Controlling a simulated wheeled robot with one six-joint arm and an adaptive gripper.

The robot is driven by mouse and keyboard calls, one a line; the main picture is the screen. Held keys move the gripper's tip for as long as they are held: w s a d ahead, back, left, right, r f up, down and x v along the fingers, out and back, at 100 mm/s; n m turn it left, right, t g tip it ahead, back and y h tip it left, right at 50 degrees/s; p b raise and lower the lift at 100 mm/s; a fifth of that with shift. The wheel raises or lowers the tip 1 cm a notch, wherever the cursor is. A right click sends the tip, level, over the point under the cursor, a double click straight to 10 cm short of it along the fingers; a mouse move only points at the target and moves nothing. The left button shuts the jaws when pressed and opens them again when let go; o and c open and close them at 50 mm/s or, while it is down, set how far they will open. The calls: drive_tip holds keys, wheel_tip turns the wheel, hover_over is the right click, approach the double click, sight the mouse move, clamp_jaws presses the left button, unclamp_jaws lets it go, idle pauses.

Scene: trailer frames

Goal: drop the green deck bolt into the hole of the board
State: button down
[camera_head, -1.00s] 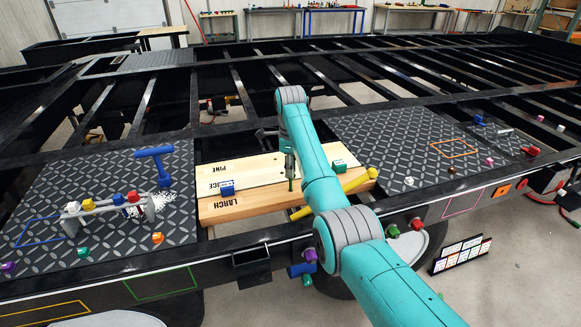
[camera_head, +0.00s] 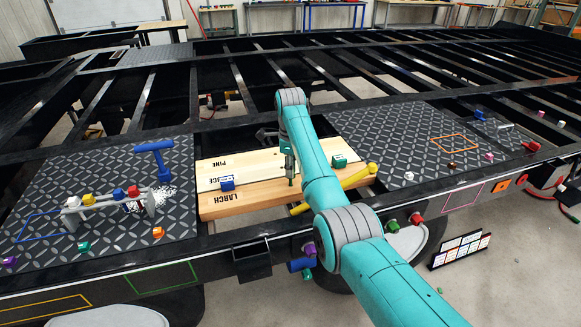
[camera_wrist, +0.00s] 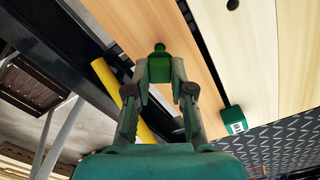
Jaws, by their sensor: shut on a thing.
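The green deck bolt (camera_wrist: 160,66) is between the fingers of my gripper (camera_wrist: 162,85) in the wrist view, its rounded end pointing away from the palm. In the head view my gripper (camera_head: 290,165) hangs over the boards beside my arm, with the green bolt (camera_head: 291,182) below it. The pale board (camera_head: 235,168) is marked PINE, and the browner front board (camera_head: 250,202) is marked LARCH. In the wrist view a dark round hole (camera_wrist: 232,4) shows in the pale board at the top edge. The bolt is apart from this hole.
A blue block (camera_head: 227,184) and a green block (camera_head: 339,161) sit on the boards. A rack with coloured pieces (camera_head: 102,203) and a blue T-shaped tool (camera_head: 154,150) are on the left plate.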

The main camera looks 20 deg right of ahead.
drive_tip(key=shift+f, duration=0.7)
drive_tip(key=c, duration=0.9)
unclamp_jaws()
drive_tip(key=shift+c, duration=0.2)
wheel_tip(320, 180, up, 7)
drive_tip(key=shift+r, duration=0.2)
